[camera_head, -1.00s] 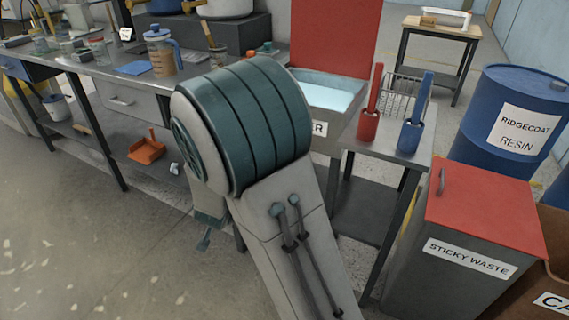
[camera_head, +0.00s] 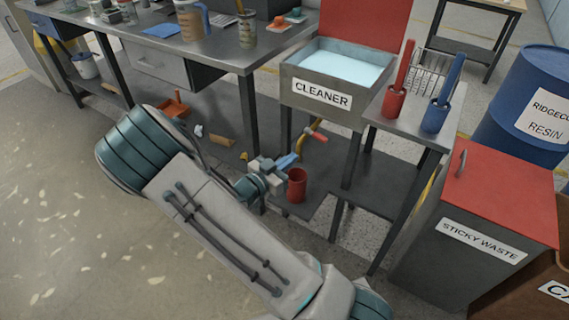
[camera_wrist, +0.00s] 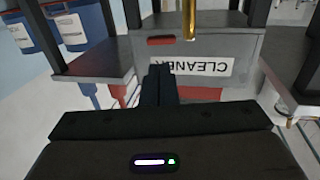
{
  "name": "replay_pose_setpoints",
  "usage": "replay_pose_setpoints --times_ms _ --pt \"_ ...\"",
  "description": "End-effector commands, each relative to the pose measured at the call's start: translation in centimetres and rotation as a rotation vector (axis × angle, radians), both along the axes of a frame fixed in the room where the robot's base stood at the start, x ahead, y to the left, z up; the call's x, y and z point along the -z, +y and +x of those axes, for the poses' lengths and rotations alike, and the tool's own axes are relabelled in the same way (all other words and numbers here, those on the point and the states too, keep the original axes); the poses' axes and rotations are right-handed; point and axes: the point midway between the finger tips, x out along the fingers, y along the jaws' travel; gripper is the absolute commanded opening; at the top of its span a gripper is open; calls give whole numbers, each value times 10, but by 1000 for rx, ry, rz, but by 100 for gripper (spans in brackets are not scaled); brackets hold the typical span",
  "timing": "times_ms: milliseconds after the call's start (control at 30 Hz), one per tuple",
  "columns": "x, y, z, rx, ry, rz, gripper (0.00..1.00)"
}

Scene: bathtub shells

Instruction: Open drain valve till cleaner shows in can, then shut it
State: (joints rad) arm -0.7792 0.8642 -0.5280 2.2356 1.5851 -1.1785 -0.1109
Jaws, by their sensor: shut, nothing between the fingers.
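The grey tank labelled CLEANER (camera_head: 322,95) holds pale blue liquid (camera_head: 345,65) under a raised red lid. Below it a brass drain pipe (camera_head: 304,146) carries a valve with a red handle (camera_head: 317,131). A red can (camera_head: 297,186) stands on the low shelf below; its inside is too dark to read. My gripper (camera_head: 290,160) is shut and empty, just above and left of the can and below the valve, apart from the handle. In the wrist view, which appears upside down, my shut fingers (camera_wrist: 157,78) point toward the tank, with the brass pipe (camera_wrist: 190,18) and red handle (camera_wrist: 161,40) beyond.
A steel workbench (camera_head: 215,45) stands at the left. A side table (camera_head: 410,120) with red and blue brush holders stands right of the tank, beside the sticky waste bin (camera_head: 480,205). Table legs flank the valve area. The floor at the left is open.

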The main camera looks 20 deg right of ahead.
Motion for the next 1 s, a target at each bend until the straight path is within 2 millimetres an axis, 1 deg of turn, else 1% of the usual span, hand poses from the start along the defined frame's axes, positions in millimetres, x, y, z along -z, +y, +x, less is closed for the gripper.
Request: replay_pose_setpoints --times_ms 33,200,400,600,1000 --pt "1 -12 5 4 0 -2 0" --pt "2 -45 20 4 0 0 0" --pt "1 -73 34 1 1 0 0" --pt "0 -84 41 -1 0 1 0" --pt "0 -84 41 -3 1 2 0"
